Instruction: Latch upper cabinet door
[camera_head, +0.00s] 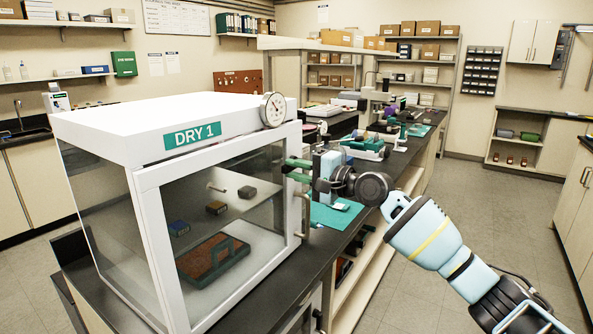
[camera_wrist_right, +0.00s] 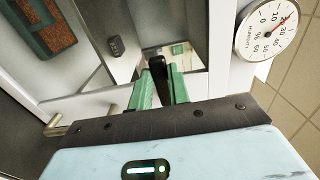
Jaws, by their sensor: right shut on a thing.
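The upper cabinet (camera_head: 105,120) is a white box with glass panes, marked DRY 1, on the dark bench at left. Its framed glass door (camera_head: 150,240) looks closed or nearly so; I cannot tell if it is flush. A metal door handle (camera_head: 304,215) shows on its right side, and also in the wrist view (camera_wrist_right: 54,126). My right gripper (camera_head: 292,170) is at the door's upper right edge, above that handle. In the wrist view its green fingers (camera_wrist_right: 160,88) are shut on a black latch lever (camera_wrist_right: 157,72). My left gripper is out of view.
A round humidity dial (camera_head: 273,110) sits on the cabinet's top right edge, close to my right gripper, and shows in the wrist view (camera_wrist_right: 267,28). Inside are a brown-and-green tray (camera_head: 213,262) and small blocks. A teal mat (camera_head: 335,212) lies behind. The floor at right is clear.

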